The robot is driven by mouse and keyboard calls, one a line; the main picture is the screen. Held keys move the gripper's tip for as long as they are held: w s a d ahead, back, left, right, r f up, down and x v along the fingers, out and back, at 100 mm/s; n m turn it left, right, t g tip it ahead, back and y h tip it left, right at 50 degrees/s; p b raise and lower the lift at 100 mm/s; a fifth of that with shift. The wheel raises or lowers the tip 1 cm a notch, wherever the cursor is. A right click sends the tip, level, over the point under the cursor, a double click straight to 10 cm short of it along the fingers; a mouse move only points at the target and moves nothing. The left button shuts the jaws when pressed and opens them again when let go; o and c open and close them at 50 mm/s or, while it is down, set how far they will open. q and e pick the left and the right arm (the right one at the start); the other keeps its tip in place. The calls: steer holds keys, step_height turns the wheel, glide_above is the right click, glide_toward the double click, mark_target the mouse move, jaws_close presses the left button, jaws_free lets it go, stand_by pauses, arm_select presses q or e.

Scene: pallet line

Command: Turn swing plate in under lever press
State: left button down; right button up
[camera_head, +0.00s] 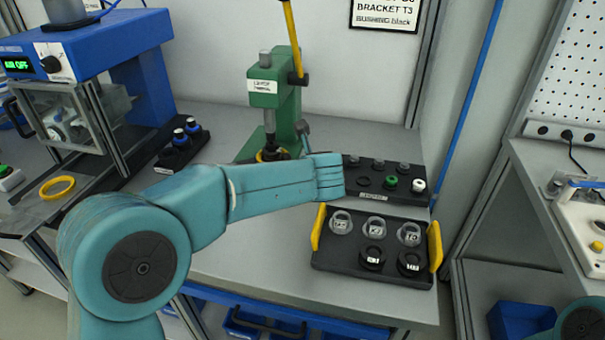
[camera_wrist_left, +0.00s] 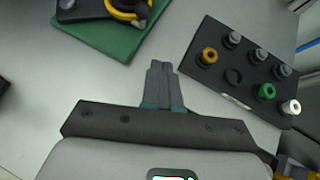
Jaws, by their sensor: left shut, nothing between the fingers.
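The green lever press (camera_head: 264,98) stands at the back middle of the bench, its yellow lever (camera_head: 293,38) raised. Below its ram is a dark part with a yellow ring, which I take as the swing plate (camera_head: 282,153); my arm partly covers it. In the left wrist view the dark plate (camera_wrist_left: 92,10) with its yellow ring lies over the green base, cut off at the top. My left gripper (camera_wrist_left: 161,66) is shut and empty, beside the base and apart from the plate. My forearm mostly hides this gripper in the head view. My right gripper is out of view.
A black rack (camera_wrist_left: 205,81) of bushings lies right of my left gripper. A black tray (camera_head: 330,258) with yellow handles stands in front of it. A blue machine (camera_head: 105,45) stands at the left. Bare bench separates the press base and rack.

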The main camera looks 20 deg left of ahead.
arm_select(q)
steer(key=v, duration=0.2)
steer(key=shift+s+d+r, duration=0.1)
steer(key=shift+d+r, duration=0.1)
steer(key=shift+d, duration=0.1)
steer(key=shift+s+r, duration=0.1)
steer(key=shift+s, duration=0.05)
